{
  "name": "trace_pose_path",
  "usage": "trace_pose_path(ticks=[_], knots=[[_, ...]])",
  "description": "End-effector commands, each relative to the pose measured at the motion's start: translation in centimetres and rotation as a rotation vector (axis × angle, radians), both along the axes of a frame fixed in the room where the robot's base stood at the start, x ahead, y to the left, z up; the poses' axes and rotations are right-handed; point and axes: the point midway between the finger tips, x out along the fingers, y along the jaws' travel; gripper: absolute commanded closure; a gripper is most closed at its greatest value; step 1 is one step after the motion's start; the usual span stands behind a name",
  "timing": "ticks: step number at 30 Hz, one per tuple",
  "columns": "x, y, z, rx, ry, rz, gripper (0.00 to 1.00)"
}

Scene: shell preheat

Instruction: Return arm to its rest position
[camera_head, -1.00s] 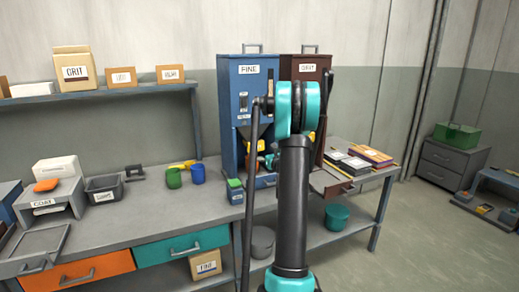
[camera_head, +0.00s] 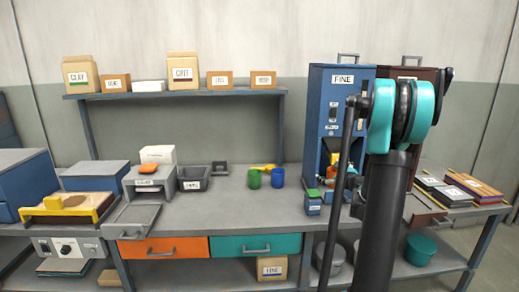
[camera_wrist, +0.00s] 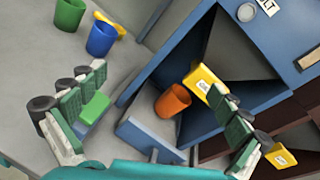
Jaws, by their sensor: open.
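My gripper (camera_wrist: 158,84) is open in the wrist view, its green-padded fingers apart with nothing held between them. An orange cup (camera_wrist: 172,100) stands in the lower bay of the blue FINE dispenser, beyond the gap between the fingers. In the head view, my arm rises at the right in front of the blue FINE dispenser (camera_head: 340,100) and the brown dispenser (camera_head: 424,76). The arm hides most of the gripper there and part of both dispensers.
A green cup (camera_head: 254,179) and a blue cup (camera_head: 277,177) stand on the bench (camera_head: 215,213). A small green-topped blue box (camera_head: 313,204) is left of the dispenser foot. Yellow tags (camera_wrist: 203,83) sit near the right finger. Boxes line the shelf (camera_head: 210,93).

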Motion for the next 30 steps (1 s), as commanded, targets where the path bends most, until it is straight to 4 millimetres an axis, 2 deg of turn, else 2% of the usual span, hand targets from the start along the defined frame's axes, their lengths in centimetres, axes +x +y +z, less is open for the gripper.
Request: trace_pose_path(ticks=[1, 6, 9, 13, 18, 21, 24, 27, 30], knots=[[-1.6, 3.0, -0.1, -0.125, 0.020, 0.067, 0.00], [-7.6, 10.4, -1.9, -0.560, 0.073, 0.305, 0.00], [-11.8, 13.7, -3.4, -0.805, 0.092, 0.458, 0.00], [-17.7, 16.7, -5.8, -1.113, 0.104, 0.670, 0.00], [-26.1, 18.3, -9.3, -1.494, 0.106, 0.972, 0.00], [-30.9, 18.1, -11.3, -1.695, 0.102, 1.157, 0.00], [-34.9, 17.3, -12.9, -1.860, 0.097, 1.327, 0.00], [-37.8, 16.3, -14.1, -1.978, 0.094, 1.460, 0.00], [-39.5, 15.6, -14.7, -2.048, 0.091, 1.546, 0.00]])
